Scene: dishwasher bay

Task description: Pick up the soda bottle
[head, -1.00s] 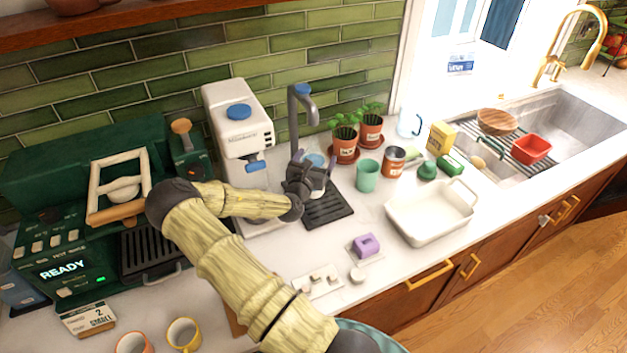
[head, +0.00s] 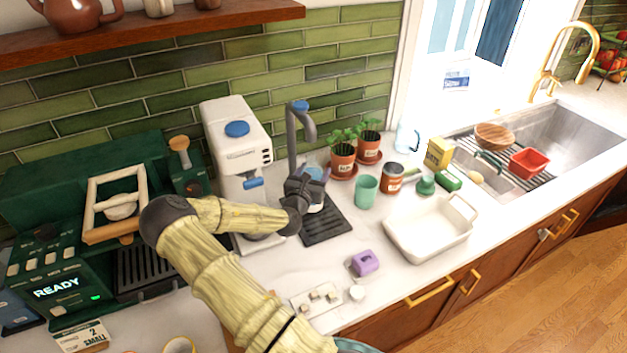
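A pale bottle-like thing with a light blue upper part (head: 316,172) stands at the black drip tray (head: 326,228), beside the grey tap; I take it for the soda bottle. My gripper (head: 308,188) is at this thing from the left and hides its middle. Its whitish lower part shows below the fingers. The fingers are dark and small in the picture, so I cannot tell whether they are closed on it or only around it.
A white machine with a blue cap (head: 237,129) stands just left of my gripper, and the grey tap (head: 292,140) rises behind it. Potted plants (head: 343,157), a green cup (head: 366,191) and a white dish (head: 430,233) stand to the right. The counter in front is partly clear.

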